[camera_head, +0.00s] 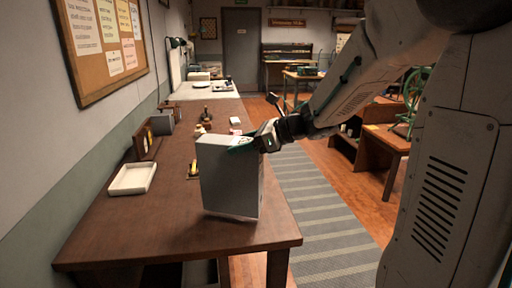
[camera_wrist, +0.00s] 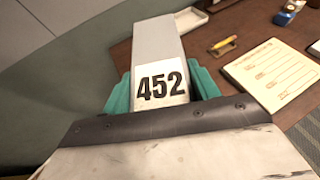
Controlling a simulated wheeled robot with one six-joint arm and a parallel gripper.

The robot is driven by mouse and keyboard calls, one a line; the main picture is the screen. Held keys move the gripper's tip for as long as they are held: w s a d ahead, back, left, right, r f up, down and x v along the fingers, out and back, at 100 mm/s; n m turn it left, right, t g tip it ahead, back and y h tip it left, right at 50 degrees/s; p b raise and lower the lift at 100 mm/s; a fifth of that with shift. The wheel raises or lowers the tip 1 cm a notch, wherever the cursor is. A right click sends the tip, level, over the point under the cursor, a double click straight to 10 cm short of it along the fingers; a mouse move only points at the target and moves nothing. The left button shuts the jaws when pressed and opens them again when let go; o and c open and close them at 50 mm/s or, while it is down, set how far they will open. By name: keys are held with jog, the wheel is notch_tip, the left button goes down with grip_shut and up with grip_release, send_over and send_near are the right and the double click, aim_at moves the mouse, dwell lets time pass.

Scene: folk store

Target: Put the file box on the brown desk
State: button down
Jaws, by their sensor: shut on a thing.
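The file box (camera_head: 230,180) is a tall grey-white box, upright over the near right part of the brown desk (camera_head: 120,228). In the head view its lower edge looks close to the desk top; I cannot tell whether it touches. My gripper (camera_head: 250,143) is shut on the upper part of the file box. In the wrist view the file box (camera_wrist: 158,42) shows a label reading 452 between the teal fingers of my gripper (camera_wrist: 160,90). The lower part of the box is out of sight in the wrist view.
A white tray (camera_head: 132,179) lies on the desk's left side. A small yellow item (camera_head: 194,170) lies behind the box. A printed sheet (camera_wrist: 272,72) shows in the wrist view. The desk's near left surface is clear. A striped rug (camera_head: 318,215) lies on the floor to the right.

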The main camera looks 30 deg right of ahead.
aim_at(234, 137)
jog(key=shift+w+a+f, duration=0.1)
jog(key=shift+w+a, duration=0.3)
jog(key=shift+w, duration=0.45)
jog(key=shift+w+a+f, duration=0.1)
jog(key=shift+w+a, duration=0.3)
jog(key=shift+w, duration=0.5)
jog(key=shift+w+a, duration=0.4)
jog(key=shift+w, duration=0.45)
jog(key=shift+f, duration=1.75)
jog(key=shift+c, duration=2)
grip_release()
jog(key=shift+f, duration=0.2)
